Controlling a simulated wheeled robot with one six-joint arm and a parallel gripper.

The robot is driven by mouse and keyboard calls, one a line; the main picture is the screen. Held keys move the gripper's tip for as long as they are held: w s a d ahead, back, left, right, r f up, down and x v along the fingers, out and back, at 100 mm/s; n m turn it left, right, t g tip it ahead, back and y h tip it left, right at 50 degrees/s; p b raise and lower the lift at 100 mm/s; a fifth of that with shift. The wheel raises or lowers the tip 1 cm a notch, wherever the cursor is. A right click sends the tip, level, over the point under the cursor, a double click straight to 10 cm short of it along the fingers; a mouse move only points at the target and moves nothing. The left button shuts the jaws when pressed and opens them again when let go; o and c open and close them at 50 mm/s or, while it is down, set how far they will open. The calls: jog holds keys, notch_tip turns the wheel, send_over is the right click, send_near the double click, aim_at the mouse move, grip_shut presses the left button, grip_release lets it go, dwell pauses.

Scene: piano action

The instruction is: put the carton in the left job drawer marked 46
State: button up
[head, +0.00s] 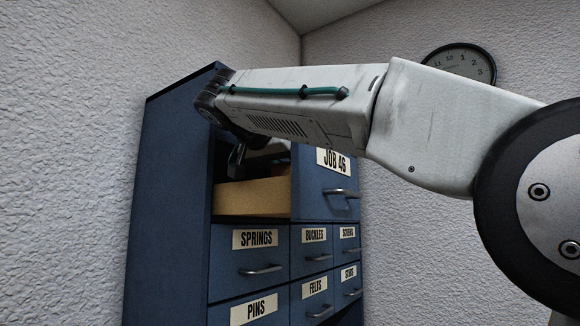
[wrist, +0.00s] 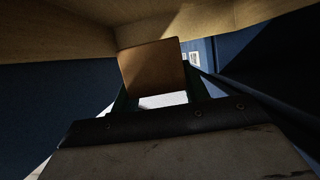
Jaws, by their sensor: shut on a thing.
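The job drawer marked 46 (head: 252,198) is pulled out from the top left of the blue cabinet. Its tan side wall shows, and its blue front with the JOB 46 label (head: 333,160) is at the right. My gripper (head: 238,158) is over the drawer at the cabinet opening, mostly hidden by my arm. In the wrist view the brown carton (wrist: 153,68) is between the green fingers of my gripper (wrist: 155,92), which is shut on it. The tan drawer wood (wrist: 60,38) lies just beyond the carton; contact cannot be told.
The blue cabinet (head: 170,190) stands against textured walls. Below are shut drawers, including SPRINGS (head: 258,239), BUCKLES (head: 314,235) and PINS (head: 255,308), with projecting handles. The cabinet frame is close around my gripper. A clock (head: 460,64) hangs on the wall at upper right.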

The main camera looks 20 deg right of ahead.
jog(key=shift+f, duration=0.15)
jog(key=shift+f, duration=0.35)
jog(key=o, duration=1.1)
jog(key=shift+c, duration=0.2)
jog(key=shift+r, duration=0.1)
jog(key=shift+w+r, duration=0.1)
jog(key=shift+r, duration=0.2)
jog(key=v, duration=1.2)
jog(key=shift+r, duration=0.2)
